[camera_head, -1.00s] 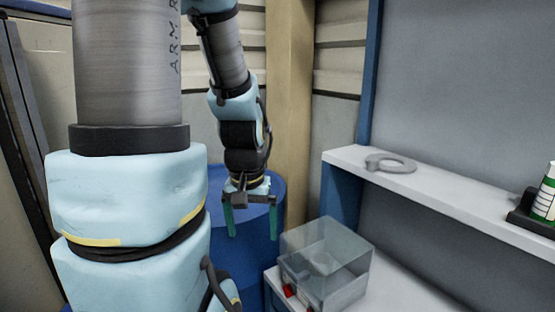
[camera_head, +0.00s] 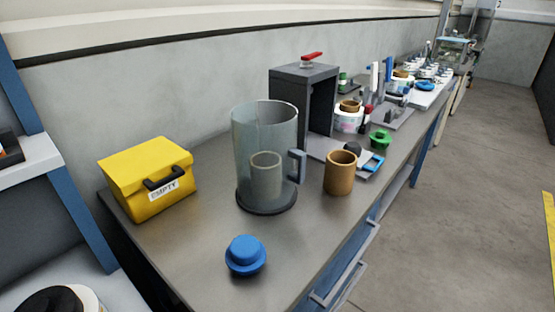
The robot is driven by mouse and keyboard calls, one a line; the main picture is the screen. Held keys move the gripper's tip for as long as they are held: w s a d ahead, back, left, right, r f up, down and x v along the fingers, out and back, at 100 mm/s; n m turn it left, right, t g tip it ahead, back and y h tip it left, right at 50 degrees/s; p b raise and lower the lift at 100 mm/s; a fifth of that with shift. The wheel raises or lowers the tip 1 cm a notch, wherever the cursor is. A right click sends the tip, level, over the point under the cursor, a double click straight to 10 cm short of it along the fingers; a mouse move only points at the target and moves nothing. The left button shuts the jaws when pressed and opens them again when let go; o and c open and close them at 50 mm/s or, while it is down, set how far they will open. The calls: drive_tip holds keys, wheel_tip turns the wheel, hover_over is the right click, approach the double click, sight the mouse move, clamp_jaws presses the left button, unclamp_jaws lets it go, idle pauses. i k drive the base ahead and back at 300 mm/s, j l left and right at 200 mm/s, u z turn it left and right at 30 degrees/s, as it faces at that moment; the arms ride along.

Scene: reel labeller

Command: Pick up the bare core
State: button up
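A brown cardboard core (camera_head: 340,178), bare and upright, stands on the metal workbench (camera_head: 210,235), right of a clear cylinder (camera_head: 264,122) with a grey handle and dark base. A second upright core (camera_head: 266,182) shows through the clear wall of that cylinder and looks greyish there. Farther back, a brown core (camera_head: 350,105) sits on a white reel or roll (camera_head: 348,122). My gripper is not in view now.
A yellow box (camera_head: 148,183) labelled EMPTY stands at the left, and a blue knobbed piece (camera_head: 246,256) lies near the front edge. A grey frame with a red lever (camera_head: 311,57) stands behind. Small green and blue parts crowd the bench farther right. Open floor (camera_head: 465,190) lies to the right.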

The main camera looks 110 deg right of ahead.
sight(340, 173)
drive_tip(key=k+z, duration=0.15)
drive_tip(key=z, duration=0.2)
drive_tip(key=k+l+z, duration=0.1)
drive_tip(key=z, duration=0.3)
drive_tip(key=k+l+z, duration=0.15)
drive_tip(key=z, duration=0.2)
drive_tip(key=k+z, duration=0.1)
drive_tip(key=z, duration=0.6)
